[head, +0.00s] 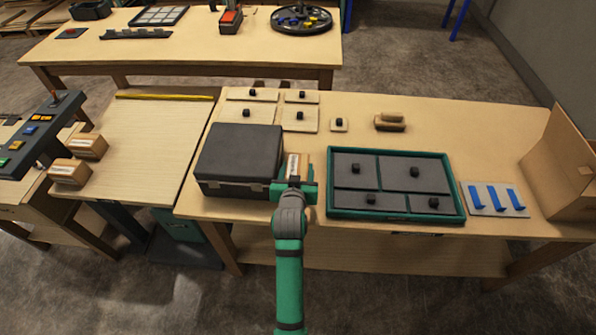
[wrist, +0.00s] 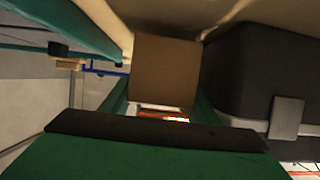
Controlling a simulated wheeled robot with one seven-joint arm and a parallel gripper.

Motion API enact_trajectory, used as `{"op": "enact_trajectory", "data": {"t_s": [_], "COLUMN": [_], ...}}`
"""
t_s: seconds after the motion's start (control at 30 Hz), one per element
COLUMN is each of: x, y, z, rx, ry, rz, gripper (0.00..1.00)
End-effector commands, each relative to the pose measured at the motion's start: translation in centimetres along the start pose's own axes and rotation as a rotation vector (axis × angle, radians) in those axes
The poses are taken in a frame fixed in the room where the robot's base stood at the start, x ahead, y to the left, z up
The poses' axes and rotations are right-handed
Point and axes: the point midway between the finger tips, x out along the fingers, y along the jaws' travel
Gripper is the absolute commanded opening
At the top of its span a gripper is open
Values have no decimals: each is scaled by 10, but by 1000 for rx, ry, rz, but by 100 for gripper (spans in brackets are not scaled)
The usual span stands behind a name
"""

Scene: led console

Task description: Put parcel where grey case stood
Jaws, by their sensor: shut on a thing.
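A small brown cardboard parcel (head: 293,164) with a pale label is at my gripper (head: 297,184), on the front half of the middle table. In the wrist view the parcel (wrist: 166,72) sits between my green fingers, which are shut on it. My gripper and forearm hide part of it in the head view. The dark grey case (head: 240,150) stands closed just left of the parcel, on the left end of the same table. The case (wrist: 255,75) also shows at the right of the wrist view. I cannot tell whether the parcel touches the table or the case.
A green-rimmed tray (head: 338,213) with dark lidded panels lies close right of my gripper. Two similar parcels (head: 86,146) (head: 70,172) stand on the left. Knobbed wooden plates (head: 252,94) lie behind the case. An open cardboard box (head: 560,165) stands far right.

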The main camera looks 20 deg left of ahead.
Motion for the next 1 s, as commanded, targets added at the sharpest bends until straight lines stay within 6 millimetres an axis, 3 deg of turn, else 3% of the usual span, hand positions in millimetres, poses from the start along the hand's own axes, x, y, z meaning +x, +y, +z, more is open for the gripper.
{"op": "enact_trajectory", "data": {"t_s": [0.13, 0.53, 0.57, 0.6, 1.0], "x": [5, 7, 7, 7, 2], "y": [-1, -2, -2, -2, -2], "z": [14, 18, 19, 19, 16], "rx": [-1, -2, -2, -2, -1], "ry": [1, 1, 0, 0, 1], "rz": [-1, -3, -3, -3, -3], "gripper": [24, 24, 57, 62, 62]}}
